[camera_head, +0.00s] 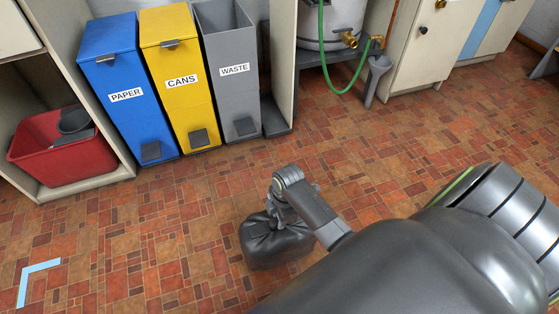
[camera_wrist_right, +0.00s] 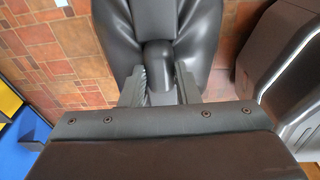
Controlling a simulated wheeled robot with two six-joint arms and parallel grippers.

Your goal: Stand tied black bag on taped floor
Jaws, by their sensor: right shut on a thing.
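The tied black bag (camera_head: 270,243) is in the middle of the head view, upright over the brick-patterned floor. I cannot tell whether its base touches the floor. My right gripper (camera_head: 277,206) is shut on the bag's tied neck from above. In the right wrist view the two fingers of the gripper (camera_wrist_right: 160,88) sit on both sides of the neck, and the bag (camera_wrist_right: 190,30) spreads out beyond them. A light blue tape corner (camera_head: 40,267) lies on the floor at the lower left, apart from the bag. My left gripper is not in view.
A blue PAPER bin (camera_head: 118,75), a yellow CANS bin (camera_head: 178,60) and a grey open WASTE bin (camera_head: 236,100) stand along the back. A red tub (camera_head: 62,160) sits in a shelf at left. A green hose (camera_head: 325,60) hangs behind. The floor between bag and tape is clear.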

